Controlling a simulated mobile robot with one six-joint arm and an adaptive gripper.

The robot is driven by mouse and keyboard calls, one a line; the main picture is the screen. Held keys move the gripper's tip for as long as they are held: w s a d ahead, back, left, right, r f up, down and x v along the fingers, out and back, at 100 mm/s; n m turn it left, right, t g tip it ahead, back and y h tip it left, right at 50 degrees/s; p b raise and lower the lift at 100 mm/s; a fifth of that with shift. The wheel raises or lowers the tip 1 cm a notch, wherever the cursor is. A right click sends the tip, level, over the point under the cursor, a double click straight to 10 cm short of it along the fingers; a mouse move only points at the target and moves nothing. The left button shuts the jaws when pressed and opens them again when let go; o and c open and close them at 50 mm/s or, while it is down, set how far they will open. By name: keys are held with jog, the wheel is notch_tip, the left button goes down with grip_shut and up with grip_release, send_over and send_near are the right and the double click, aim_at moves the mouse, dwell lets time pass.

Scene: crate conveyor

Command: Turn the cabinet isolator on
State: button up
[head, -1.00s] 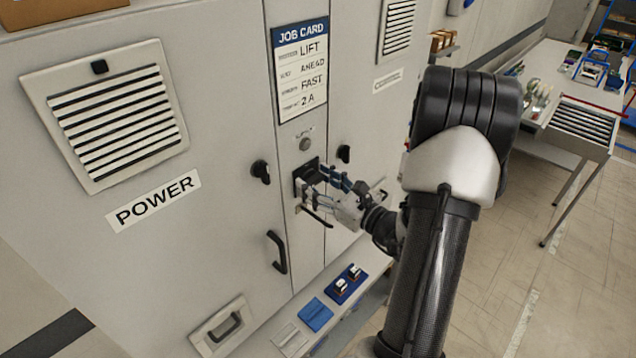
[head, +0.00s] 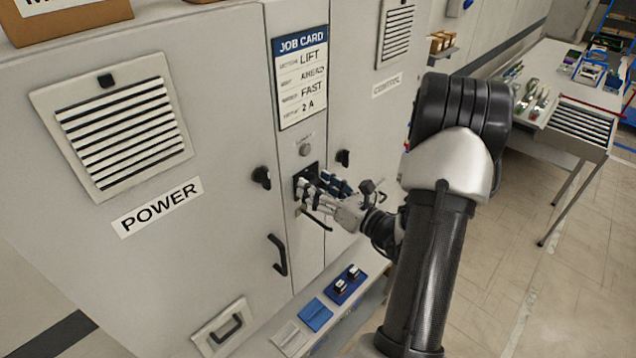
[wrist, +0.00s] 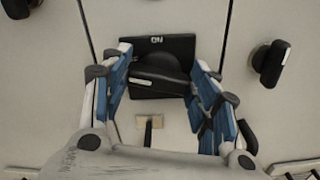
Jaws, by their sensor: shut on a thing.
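The cabinet isolator is a black square plate with a black rotary knob (wrist: 160,66), set in the narrow strip between two cabinet doors. In the wrist view the plate bears the word ON, upside down, at its upper edge. A pale mark shows on the knob's near face. In the head view the isolator (head: 309,172) is partly hidden by my fingers. My gripper (head: 306,189) is at the isolator, and in the wrist view its blue-padded fingers (wrist: 158,68) close on the knob from both sides. The exact contact at the fingertips is hard to see.
Black door knobs (head: 261,177) and (head: 343,158) flank the isolator strip. A job card (head: 301,77) hangs above it, and a black door handle (head: 278,255) is below left. A ledge with blue trays (head: 315,315) lies underneath. A workbench (head: 590,95) stands back right.

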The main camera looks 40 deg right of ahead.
jog(key=m+p, duration=0.2)
jog(key=m, duration=0.1)
jog(key=shift+r+m, duration=0.15)
jog(key=shift+m, duration=0.25)
jog(key=m+p, duration=0.3)
jog(key=m, duration=0.1)
jog(key=shift+d+m, duration=0.15)
jog(key=shift+m, duration=0.15)
jog(key=m+p, duration=0.1)
jog(key=m, duration=0.1)
jog(key=m+p, duration=0.1)
jog(key=m, duration=0.1)
jog(key=m+p, duration=0.1)
jog(key=m, duration=0.1)
jog(key=shift+f+p, duration=0.3)
jog(key=shift+p, duration=0.05)
jog(key=o, duration=1.1)
jog(key=shift+c, duration=0.2)
